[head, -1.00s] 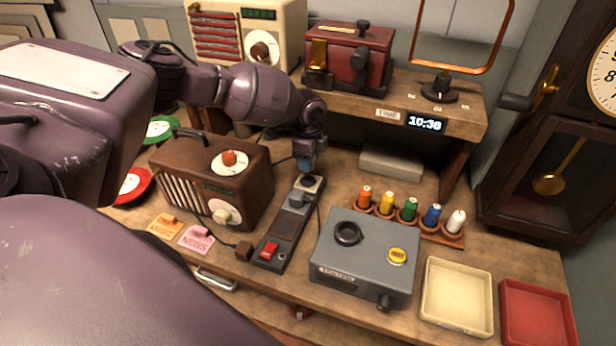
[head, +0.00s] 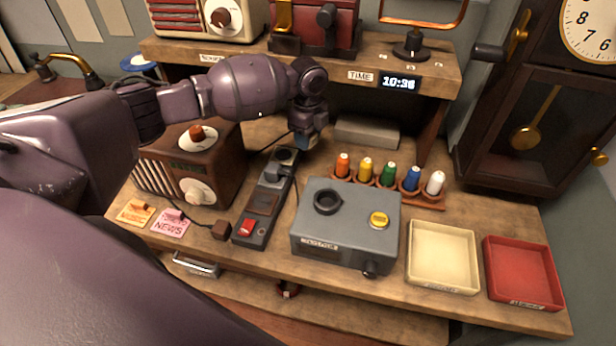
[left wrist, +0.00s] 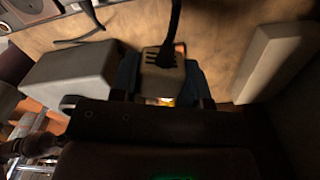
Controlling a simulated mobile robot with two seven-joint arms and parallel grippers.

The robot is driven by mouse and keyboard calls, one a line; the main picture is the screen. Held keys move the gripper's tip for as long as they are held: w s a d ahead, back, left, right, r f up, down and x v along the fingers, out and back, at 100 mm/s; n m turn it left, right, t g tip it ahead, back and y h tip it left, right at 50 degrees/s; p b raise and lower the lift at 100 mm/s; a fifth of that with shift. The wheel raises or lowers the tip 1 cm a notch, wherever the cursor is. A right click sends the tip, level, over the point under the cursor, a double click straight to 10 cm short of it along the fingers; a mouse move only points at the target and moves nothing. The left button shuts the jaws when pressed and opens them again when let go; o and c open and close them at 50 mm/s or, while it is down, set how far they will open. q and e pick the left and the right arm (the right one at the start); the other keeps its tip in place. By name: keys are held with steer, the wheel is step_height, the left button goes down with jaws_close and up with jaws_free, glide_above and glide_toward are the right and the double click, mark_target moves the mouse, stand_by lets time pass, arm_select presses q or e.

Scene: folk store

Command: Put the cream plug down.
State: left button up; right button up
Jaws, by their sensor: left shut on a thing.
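In the head view the plug is mostly hidden by the fingers. I cannot tell whether it touches the table. The dark power strip (head: 262,206) has a bare far socket (head: 285,156), a grey plug (head: 272,174) and a red switch. My right gripper is not in view.
A brown radio (head: 205,155) stands left of the strip. The grey box (head: 345,220) is to its right, with a rack of coloured spools (head: 388,185) beyond. A pale block (head: 367,132) lies under the shelf. Cream (head: 442,290) and red (head: 522,301) trays are at the right.

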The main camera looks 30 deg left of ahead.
arm_select(q)
glide_above(308, 174)
step_height(308, 174, down, 5)
steer(key=shift+f, duration=0.9)
step_height(308, 174, down, 2)
steer(key=shift+f+b, duration=0.1)
steer(key=shift+b, duration=0.2)
steer(key=shift+w+f, duration=0.1)
steer(key=shift+f, duration=0.65)
steer(key=shift+f, duration=0.15)
